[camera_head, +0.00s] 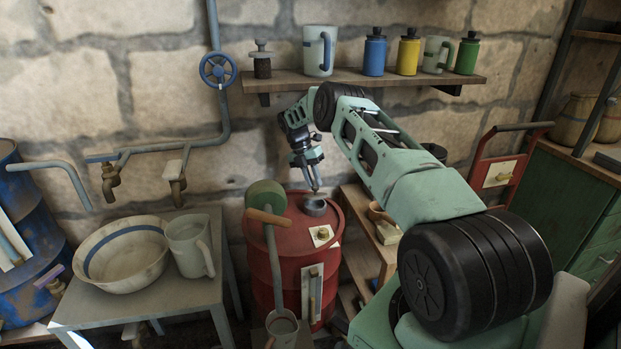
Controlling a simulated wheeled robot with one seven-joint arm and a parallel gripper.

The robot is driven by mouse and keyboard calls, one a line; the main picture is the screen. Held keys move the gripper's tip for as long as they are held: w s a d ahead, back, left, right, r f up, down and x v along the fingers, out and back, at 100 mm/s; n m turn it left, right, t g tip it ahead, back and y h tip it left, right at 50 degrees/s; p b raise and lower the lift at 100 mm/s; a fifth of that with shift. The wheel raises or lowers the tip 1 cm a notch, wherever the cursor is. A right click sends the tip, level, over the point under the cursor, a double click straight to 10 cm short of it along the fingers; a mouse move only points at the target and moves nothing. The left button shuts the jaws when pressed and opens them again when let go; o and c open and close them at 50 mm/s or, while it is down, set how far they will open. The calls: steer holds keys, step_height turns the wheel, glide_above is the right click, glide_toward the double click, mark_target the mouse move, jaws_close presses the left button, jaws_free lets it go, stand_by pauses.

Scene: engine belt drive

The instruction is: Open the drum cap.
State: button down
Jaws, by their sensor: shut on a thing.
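A red drum (272,240) stands against the stone wall in the middle of the view. A round grey drum cap (315,206) sits on its top, towards the right side. My gripper (315,191) reaches down from above, with its fingertips at the cap. It is shut on the cap, though the fingers are small and the exact contact is hard to see. The cap looks level on the drum top.
A green round part (266,196) and a wooden-handled tool (272,250) are at the drum's left front. A table (130,308) with a bowl (121,256) and jug (190,246) stands left. A wooden shelf (360,79) is above, wooden steps (372,236) right.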

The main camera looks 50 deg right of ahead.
steer(key=shift+s+a+f, duration=0.1)
steer(key=shift+f, duration=0.2)
steer(key=c, duration=1.3)
jaws_free()
steer(key=shift+o, duration=0.3)
steer(key=shift+r, duration=0.25)
